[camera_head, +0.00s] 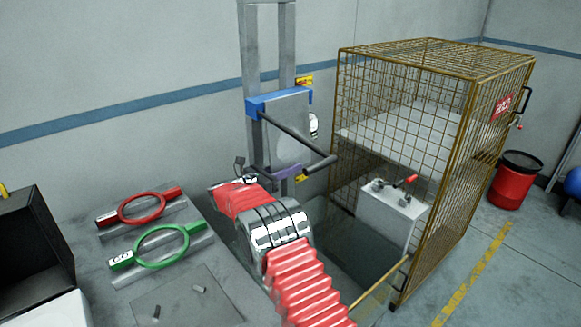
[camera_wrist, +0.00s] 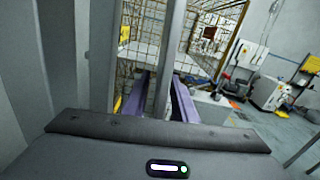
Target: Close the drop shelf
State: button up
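A grey upright frame (camera_head: 249,45) stands at the wall with a blue bracket (camera_head: 279,101), a pale grey panel (camera_head: 290,140) and a dark bar (camera_head: 285,138) jutting forward and right. I cannot tell for certain which part is the drop shelf. My gripper (camera_head: 288,172) is at the frame's lower part, below the dark bar; its purple fingers are partly hidden. In the wrist view my gripper's two purple fingers (camera_wrist: 163,90) are apart, with a grey post (camera_wrist: 173,45) between them. Whether they touch the post I cannot tell.
A brown wire cage (camera_head: 470,130) with a flat shelf (camera_head: 410,130) stands right of the frame. A grey bench (camera_head: 85,240) at left holds a red ring (camera_head: 141,207) and a green ring (camera_head: 162,247). A red bin (camera_head: 510,187) stands right.

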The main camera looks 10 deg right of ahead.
jog(key=shift+w+d, duration=0.25)
jog(key=shift+d, duration=0.2)
grip_shut()
dwell(1.1)
jog(key=shift+a, duration=0.25)
jog(key=shift+s+d, duration=0.15)
jog(key=shift+d, duration=0.05)
